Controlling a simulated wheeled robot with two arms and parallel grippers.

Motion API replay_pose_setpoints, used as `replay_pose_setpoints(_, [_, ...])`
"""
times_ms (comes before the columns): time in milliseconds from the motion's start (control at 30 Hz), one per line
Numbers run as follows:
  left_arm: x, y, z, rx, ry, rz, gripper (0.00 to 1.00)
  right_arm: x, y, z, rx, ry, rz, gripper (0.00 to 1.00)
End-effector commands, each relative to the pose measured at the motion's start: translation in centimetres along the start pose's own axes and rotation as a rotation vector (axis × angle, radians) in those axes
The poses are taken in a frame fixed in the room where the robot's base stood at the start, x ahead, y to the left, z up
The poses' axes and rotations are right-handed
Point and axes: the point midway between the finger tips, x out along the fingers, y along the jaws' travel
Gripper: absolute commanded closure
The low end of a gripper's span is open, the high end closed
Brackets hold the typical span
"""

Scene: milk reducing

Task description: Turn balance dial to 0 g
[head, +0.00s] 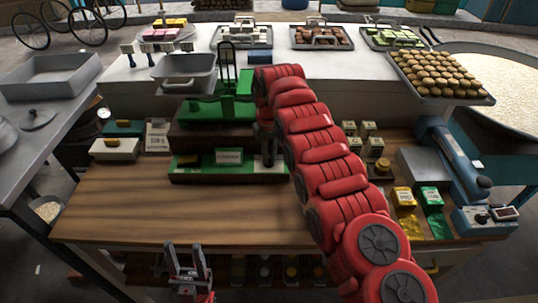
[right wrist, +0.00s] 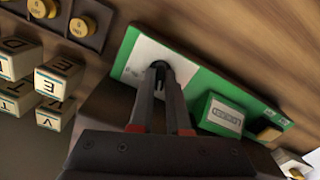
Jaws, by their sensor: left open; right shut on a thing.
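The green balance (head: 215,108) stands on the wooden table with a grey pan (head: 186,70) on top. Its green front panel (head: 190,169) carries a small label box, which also shows in the right wrist view (right wrist: 220,115). The dark balance dial (right wrist: 158,66) is on a white plate (right wrist: 140,57) at one end of the panel. My right gripper (right wrist: 161,84) is shut on the dial, and its fingers largely hide it; the dial's setting cannot be read. My left gripper (head: 187,264) is open and empty at the table's front edge.
Lettered blocks (right wrist: 58,76) and round brass weights (right wrist: 85,27) lie beside the balance. Small boxes (head: 403,197) and a blue device (head: 452,160) are at the right. The table's front left (head: 130,205) is clear.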

Motion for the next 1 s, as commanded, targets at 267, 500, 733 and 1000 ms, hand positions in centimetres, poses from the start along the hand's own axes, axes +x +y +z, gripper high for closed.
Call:
replay_pose_setpoints(267, [0.04,0.00,-0.01,0.000,0.000,0.000,0.50,0.20,-0.02,0.15,-0.257,-0.006,-0.002,1.00])
replay_pose_setpoints(500, [-0.01,0.00,0.00,0.000,0.000,0.000,0.50,0.24,-0.03,0.17,-0.448,-0.006,-0.003,1.00])
replay_pose_setpoints(733, [-0.03,0.00,0.01,0.000,0.000,0.000,0.50,0.24,-0.02,0.17,-0.574,-0.006,-0.003,1.00])
replay_pose_setpoints(1000, [-0.05,0.00,0.01,0.000,0.000,0.000,0.50,0.25,-0.03,0.17,-0.643,-0.007,-0.003,1.00])
